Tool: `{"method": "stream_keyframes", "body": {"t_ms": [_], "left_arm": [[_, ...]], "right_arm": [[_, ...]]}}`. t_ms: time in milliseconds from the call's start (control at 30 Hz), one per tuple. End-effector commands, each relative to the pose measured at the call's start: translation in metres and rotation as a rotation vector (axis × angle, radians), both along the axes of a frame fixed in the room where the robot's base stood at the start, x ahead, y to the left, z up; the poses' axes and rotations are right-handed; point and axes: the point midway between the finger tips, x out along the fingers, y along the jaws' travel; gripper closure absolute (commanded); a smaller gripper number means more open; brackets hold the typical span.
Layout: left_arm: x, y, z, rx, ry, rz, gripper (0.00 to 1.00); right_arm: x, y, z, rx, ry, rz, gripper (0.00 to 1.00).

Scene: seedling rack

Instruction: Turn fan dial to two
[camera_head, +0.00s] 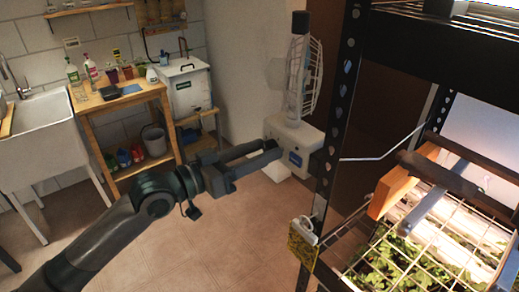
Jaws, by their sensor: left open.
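A white fan (299,85) with a wire cage stands beside the black rack post, partly behind it. Its pale box-shaped base (299,139) carries a small blue label on the front. My left gripper (270,149) reaches in from the left, its jaws open and its fingertips at the left front of the fan base. Whether the fingertips touch the base cannot be told. The dial cannot be made out; the fingertips cover part of the base.
A black perforated rack post (338,120) stands close right of the fan. Wire baskets of seedlings (430,262) fill the lower right. A wooden bench (122,98) with bottles, a white bin (187,88) and a sink (42,140) stand behind left. The tiled floor between is mostly clear.

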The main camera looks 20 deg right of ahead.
Motion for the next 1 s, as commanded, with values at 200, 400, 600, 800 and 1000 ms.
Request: {"method": "stream_keyframes", "body": {"t_ms": [200, 400, 600, 800, 1000], "left_arm": [[0.0, 0.0, 0.0, 0.0, 0.0, 0.0, 0.73], [0.0, 0.0, 0.0, 0.0, 0.0, 0.0, 0.95], [0.0, 0.0, 0.0, 0.005, -0.015, 0.0, 0.95], [-0.001, 0.0, -0.001, 0.026, -0.073, -0.002, 0.95], [-0.001, 0.0, -0.002, 0.066, -0.186, -0.001, 0.95]], "right_arm": [[-0.001, 0.0, 0.0, 0.0, 0.001, 0.0, 0.69], [-0.001, 0.0, 0.0, 0.0, 0.002, 0.0, 0.69], [-0.001, 0.0, -0.003, 0.0, 0.002, 0.0, 0.69], [-0.001, 0.001, -0.011, 0.001, 0.002, -0.001, 0.69], [-0.002, 0.002, -0.024, 0.002, 0.002, -0.002, 0.69]]}}
